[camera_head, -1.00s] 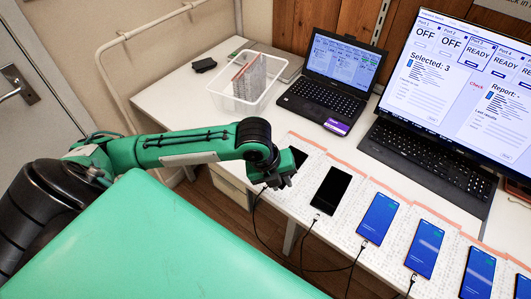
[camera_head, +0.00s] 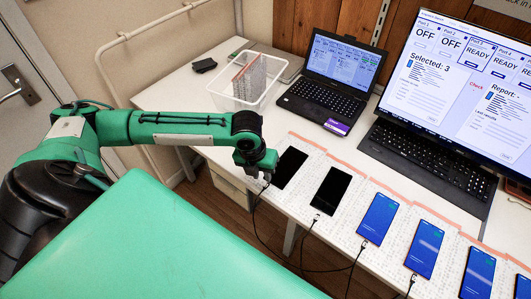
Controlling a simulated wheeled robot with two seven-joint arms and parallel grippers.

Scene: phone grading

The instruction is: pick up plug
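A row of phones lies on the white table, with cables at their near ends. The leftmost phone (camera_head: 290,167) and the second phone (camera_head: 331,190) have dark screens; the others to the right are lit blue. My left gripper (camera_head: 257,177) points down at the table's front edge, just left of the leftmost phone's near end. A plug (camera_head: 266,184) with a black cable shows right beside its fingertips. I cannot tell whether the fingers touch or hold the plug, or how far they are open. The second phone's plug (camera_head: 316,217) is at its near end. My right gripper is not in view.
A monitor (camera_head: 465,65) and keyboard (camera_head: 428,160) stand at the right. Black cables (camera_head: 300,250) hang over the front edge. The table left of the bin is mostly free.

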